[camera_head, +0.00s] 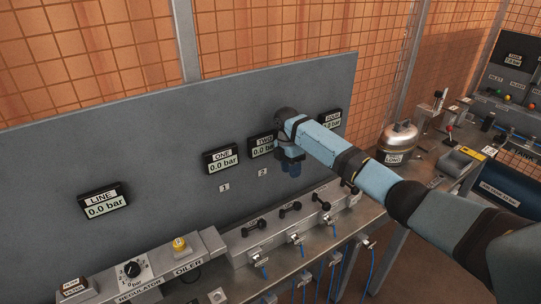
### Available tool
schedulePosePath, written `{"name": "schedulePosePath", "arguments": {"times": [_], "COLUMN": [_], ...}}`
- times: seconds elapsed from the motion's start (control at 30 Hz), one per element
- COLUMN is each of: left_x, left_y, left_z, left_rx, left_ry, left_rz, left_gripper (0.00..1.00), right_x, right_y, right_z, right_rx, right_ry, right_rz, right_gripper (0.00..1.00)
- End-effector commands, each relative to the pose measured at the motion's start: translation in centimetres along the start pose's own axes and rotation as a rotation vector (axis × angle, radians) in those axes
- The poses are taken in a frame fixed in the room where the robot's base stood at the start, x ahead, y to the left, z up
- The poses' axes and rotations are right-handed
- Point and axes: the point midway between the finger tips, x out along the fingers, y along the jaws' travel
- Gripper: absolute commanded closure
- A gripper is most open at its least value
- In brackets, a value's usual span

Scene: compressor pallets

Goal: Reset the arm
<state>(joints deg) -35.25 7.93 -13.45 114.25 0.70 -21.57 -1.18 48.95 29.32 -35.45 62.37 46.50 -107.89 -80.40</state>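My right arm reaches in from the right edge across the picture, blue with dark joints. Its wrist end is in front of the grey panel (150,140), partly over the second gauge display. My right gripper (291,167) hangs below the wrist, pointing down above the manifold with black handles. It is small and dark, and I cannot tell whether its fingers are open or shut. I see nothing clearly held in it. My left gripper and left arm are not in view.
Gauge displays LINE (105,201), ONE (221,159) and TWO (262,146) are on the panel. Orange mesh fencing is behind.

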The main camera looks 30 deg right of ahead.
Motion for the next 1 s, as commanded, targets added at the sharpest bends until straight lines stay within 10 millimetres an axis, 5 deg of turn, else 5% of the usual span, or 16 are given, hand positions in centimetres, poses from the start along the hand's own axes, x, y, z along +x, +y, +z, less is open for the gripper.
{"name": "schedulePosePath", "arguments": {"times": [0.27, 0.47, 0.7, 1.0], "left_x": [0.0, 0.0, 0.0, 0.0], "left_y": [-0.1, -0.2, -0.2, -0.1], "left_z": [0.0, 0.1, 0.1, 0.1], "left_rx": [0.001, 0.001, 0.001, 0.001], "left_ry": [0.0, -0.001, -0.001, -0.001], "left_rz": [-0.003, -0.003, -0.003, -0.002], "left_gripper": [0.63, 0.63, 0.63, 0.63], "right_x": [1.3, 8.0, 15.1, 17.6], "right_y": [-0.4, -3.8, -12.3, -25.2], "right_z": [-1.0, -7.5, -15.6, -20.1], "right_rx": [0.006, 0.086, 0.319, 0.762], "right_ry": [-0.001, -0.001, 0.073, 0.23], "right_rz": [0.002, 0.046, 0.152, 0.271], "right_gripper": [0.63, 0.63, 0.63, 0.63]}}
